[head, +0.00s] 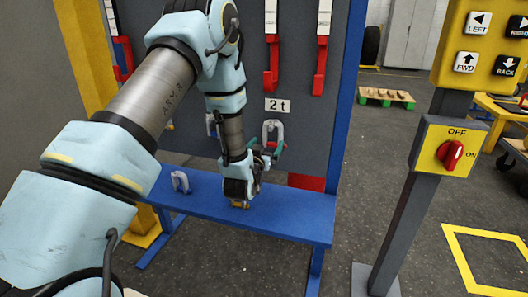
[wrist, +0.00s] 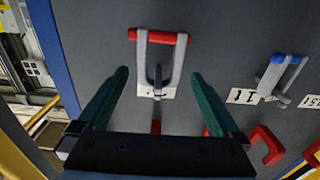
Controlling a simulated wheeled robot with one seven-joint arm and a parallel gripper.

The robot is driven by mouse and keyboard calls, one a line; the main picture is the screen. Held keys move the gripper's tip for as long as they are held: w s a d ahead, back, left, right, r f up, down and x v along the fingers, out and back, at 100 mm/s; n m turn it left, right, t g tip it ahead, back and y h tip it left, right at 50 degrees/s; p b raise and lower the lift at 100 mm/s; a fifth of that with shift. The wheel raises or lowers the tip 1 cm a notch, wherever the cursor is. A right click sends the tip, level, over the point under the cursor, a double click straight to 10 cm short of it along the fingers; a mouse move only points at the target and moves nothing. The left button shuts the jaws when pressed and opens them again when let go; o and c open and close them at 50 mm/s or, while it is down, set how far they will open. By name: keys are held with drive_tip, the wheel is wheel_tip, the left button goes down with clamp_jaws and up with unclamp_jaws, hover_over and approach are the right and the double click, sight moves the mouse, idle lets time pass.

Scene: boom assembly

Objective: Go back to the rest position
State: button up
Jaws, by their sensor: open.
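My gripper (head: 266,150) is open in front of the dark tool board, its teal fingers pointing at the board. In the wrist view the open fingers (wrist: 160,76) lie one on each side of a grey shackle with a red pin (wrist: 173,64). That shackle hangs on the board by a hook, and no finger visibly touches it. In the head view it shows below the "2 t" label (head: 277,105), its lower part hidden by my gripper. A blue-pinned shackle (wrist: 279,72) hangs beside it. Another pale shackle (head: 180,181) stands on the blue shelf (head: 290,215).
Red hooks (head: 271,70) are on the board above. A blue post (head: 345,100) edges the board at right. A grey pedestal with a red switch (head: 450,153) and a yellow button box (head: 485,50) stands right of it. Floor between post and pedestal is clear.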

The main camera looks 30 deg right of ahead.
drive_tip(key=w+a+r+n+g+y+p, duration=0.1)
drive_tip(key=a+r+n+g+y+p, duration=0.2)
drive_tip(key=a, duration=0.8)
drive_tip(key=w+a+r+g+y+p, duration=0.15)
drive_tip(key=a+r+y, duration=0.3)
drive_tip(key=a, duration=0.65)
drive_tip(key=s+a+r+n+g+y+p, duration=0.2)
drive_tip(key=s+a+r+g, duration=0.1)
drive_tip(key=s+a, duration=0.6)
drive_tip(key=s+a+r+n+g+y+p, duration=0.2)
drive_tip(key=s+a+r+g, duration=0.1)
drive_tip(key=s+a, duration=0.6)
drive_tip(key=shift+s+a+g+p, duration=0.2)
drive_tip(key=shift+a+g+p, duration=0.15)
drive_tip(key=shift+a+g, duration=0.25)
drive_tip(key=shift+y, duration=0.25)
